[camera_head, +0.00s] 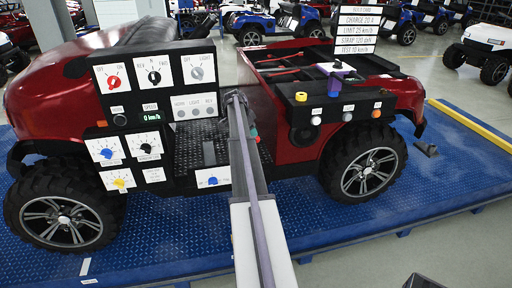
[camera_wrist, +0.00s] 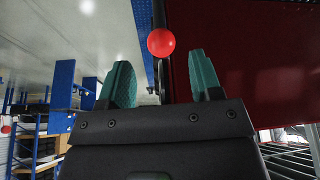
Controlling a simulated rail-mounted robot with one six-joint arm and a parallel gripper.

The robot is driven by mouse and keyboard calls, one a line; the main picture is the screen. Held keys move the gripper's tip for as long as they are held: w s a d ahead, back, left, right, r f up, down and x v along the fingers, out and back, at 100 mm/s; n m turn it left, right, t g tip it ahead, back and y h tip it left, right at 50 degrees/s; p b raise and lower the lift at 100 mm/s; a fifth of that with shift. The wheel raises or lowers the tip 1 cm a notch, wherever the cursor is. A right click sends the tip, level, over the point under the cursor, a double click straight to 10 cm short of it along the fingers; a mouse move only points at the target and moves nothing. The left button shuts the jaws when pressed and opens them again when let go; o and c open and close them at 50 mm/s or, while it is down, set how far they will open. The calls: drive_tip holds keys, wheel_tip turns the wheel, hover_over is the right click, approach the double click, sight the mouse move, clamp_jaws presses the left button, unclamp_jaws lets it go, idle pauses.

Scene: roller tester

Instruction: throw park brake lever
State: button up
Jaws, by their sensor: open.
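In the wrist view a red ball knob (camera_wrist: 161,42) on a dark upright rod shows in the gap between my fingertips. It looks like the park brake lever, but no label on it is visible. My gripper (camera_wrist: 159,72) has its two teal fingers apart, one on each side of the knob in the picture. I cannot tell how far beyond the fingertips the knob is, and no contact shows. In the head view my arm reaches into the middle of the red cart (camera_head: 40,92), and a teal fingertip (camera_head: 253,133) shows beside it. The arm hides most of the gripper and lever there.
A black dial panel (camera_head: 156,98) with knobs and a "0 km/h" display stands left of my arm. A black ledge (camera_head: 330,100) with buttons and a purple-topped device (camera_head: 335,70) is on the right. The cart stands on a blue platform (camera_head: 455,165). Other carts stand behind.

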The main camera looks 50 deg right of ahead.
drive_tip(key=b+x, duration=0.6)
drive_tip(key=x, duration=0.2)
drive_tip(key=shift+f+b, duration=0.35)
drive_tip(key=shift+f, duration=0.05)
drive_tip(key=shift+r, duration=0.2)
drive_tip(key=shift+c, duration=0.2)
